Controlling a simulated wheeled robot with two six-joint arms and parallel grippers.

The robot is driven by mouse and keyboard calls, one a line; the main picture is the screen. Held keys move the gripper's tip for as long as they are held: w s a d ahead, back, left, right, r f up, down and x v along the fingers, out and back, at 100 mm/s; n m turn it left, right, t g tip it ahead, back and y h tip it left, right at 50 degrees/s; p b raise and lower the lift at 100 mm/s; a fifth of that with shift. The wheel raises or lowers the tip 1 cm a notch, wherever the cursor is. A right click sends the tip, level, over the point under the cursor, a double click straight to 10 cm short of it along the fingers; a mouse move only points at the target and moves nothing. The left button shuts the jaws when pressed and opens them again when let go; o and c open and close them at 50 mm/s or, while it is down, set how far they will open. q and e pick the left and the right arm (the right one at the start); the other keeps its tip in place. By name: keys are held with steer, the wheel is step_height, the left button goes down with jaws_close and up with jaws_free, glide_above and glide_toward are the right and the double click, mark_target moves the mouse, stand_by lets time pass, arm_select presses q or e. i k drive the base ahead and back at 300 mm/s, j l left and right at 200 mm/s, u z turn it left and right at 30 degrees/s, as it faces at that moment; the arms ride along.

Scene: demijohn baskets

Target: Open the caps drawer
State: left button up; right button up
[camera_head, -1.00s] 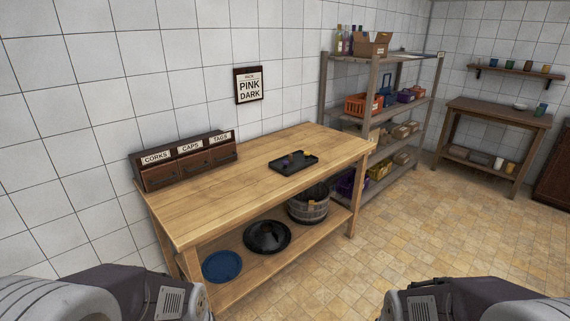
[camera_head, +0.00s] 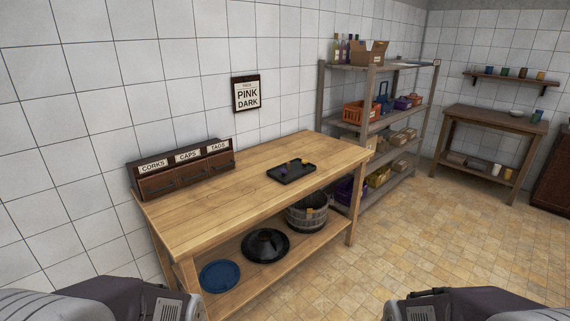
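The caps drawer (camera_head: 190,173) is the middle one of three in a dark wooden drawer unit (camera_head: 142,166) on the back left of the wooden table. White labels above the drawers read CORKS, CAPS and TAGS. The caps drawer looks closed, with its front flush with the others. Parts of my left and right arms show at the bottom left and bottom right corners, well short of the table. The fingertips of both grippers are out of view.
The wooden table (camera_head: 231,203) holds a black tray (camera_head: 291,172) with small items. Its lower shelf bears a blue plate (camera_head: 220,275), a black lid (camera_head: 265,246) and a wooden bucket (camera_head: 306,214). Shelving (camera_head: 371,131) stands at right. The tiled floor (camera_head: 370,250) in front is clear.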

mark_target(186, 173)
steer(key=i+j+u, duration=0.2)
steer(key=i+j, duration=0.2)
steer(key=i+j+u, duration=0.2)
steer(key=i+j, duration=0.15)
steer(key=i+j+u, duration=0.15)
steer(key=i, duration=0.4)
steer(key=i+j+u, duration=0.2)
steer(key=i+j, duration=0.15)
steer(key=i, duration=0.15)
